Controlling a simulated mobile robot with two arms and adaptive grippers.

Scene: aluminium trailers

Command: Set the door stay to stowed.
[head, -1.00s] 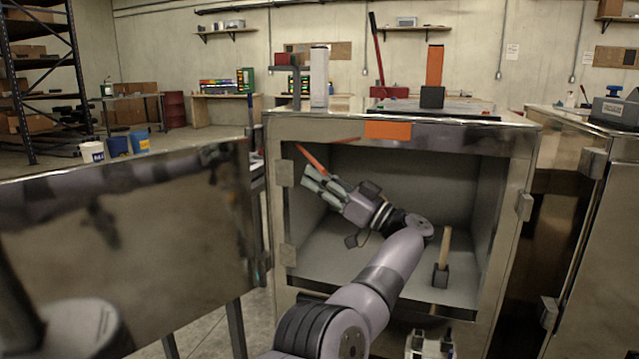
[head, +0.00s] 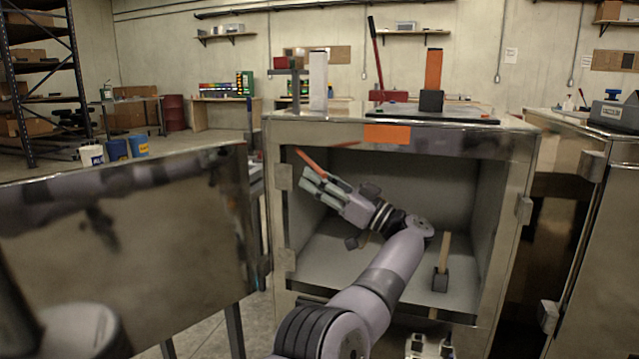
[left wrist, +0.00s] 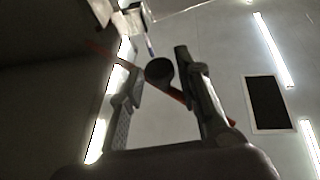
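The door stay looks like an orange-red rod (head: 311,161) at the upper left of the open compartment, slanting down to the right behind my left gripper. My left gripper (head: 312,184) is inside the compartment mouth, close to the rod. In the left wrist view, the rod (left wrist: 180,96) runs slantwise between the spread fingers of the gripper (left wrist: 160,85), with a dark round knob (left wrist: 158,70) by it. The fingers are apart; contact cannot be told. The compartment's door (head: 130,250) stands open at the left. A pale pronged part at the bottom edge may be my right gripper (head: 428,347).
The metal cabinet (head: 508,215) frames the compartment. A block with a wooden upright (head: 441,275) stands on its floor at the right.

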